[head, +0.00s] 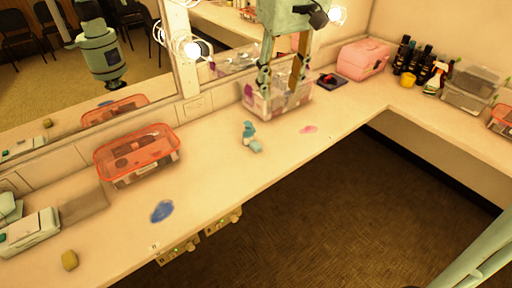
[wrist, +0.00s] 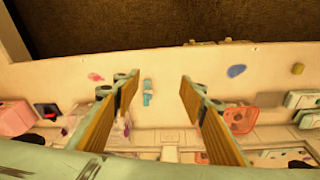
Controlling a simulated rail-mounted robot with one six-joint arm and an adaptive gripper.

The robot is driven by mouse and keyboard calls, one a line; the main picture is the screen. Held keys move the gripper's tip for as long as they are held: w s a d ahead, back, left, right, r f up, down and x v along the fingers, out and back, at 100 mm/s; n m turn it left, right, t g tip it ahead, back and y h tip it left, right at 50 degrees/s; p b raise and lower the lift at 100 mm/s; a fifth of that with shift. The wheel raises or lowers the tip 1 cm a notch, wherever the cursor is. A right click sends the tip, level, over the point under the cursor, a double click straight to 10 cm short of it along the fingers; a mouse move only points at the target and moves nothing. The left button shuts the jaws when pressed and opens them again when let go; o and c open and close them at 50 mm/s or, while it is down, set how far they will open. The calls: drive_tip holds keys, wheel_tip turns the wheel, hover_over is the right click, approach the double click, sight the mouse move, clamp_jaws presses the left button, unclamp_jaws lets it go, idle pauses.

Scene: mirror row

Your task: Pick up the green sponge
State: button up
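A small olive-yellow block (head: 69,260), probably the sponge, lies on the white counter at the lower left in the head view. It also shows as a small yellowish spot at the right in the wrist view (wrist: 297,68). No clearly green sponge shows. My gripper (head: 280,84) hangs over the back of the counter, in front of the mirror, far to the right of the block. In the wrist view my gripper (wrist: 158,90) has its fingers wide apart with nothing held between them.
A clear bin (head: 262,106) stands beneath my gripper. A teal item (head: 249,131) stands mid-counter. A pink case (head: 363,60) and bottles stand right. The front counter between them is mostly clear.

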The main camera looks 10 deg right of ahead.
drive_tip(key=w+f+n+g, duration=0.1)
drive_tip(key=w+f, duration=1.1)
drive_tip(key=w, duration=0.5)
drive_tip(key=n+g+p, duration=0.1)
drive_tip(key=p, duration=0.1)
hover_over(256, 144)
wheel_tip(256, 144, down, 20)
drive_tip(key=shift+s+a+f, duration=0.1)
drive_tip(key=shift+s, duration=0.05)
drive_tip(key=shift+f+b, duration=0.4)
drive_tip(key=shift+f, duration=3.85)
drive_tip(key=shift+f, duration=0.1)
drive_tip(key=shift+f, duration=2.5)
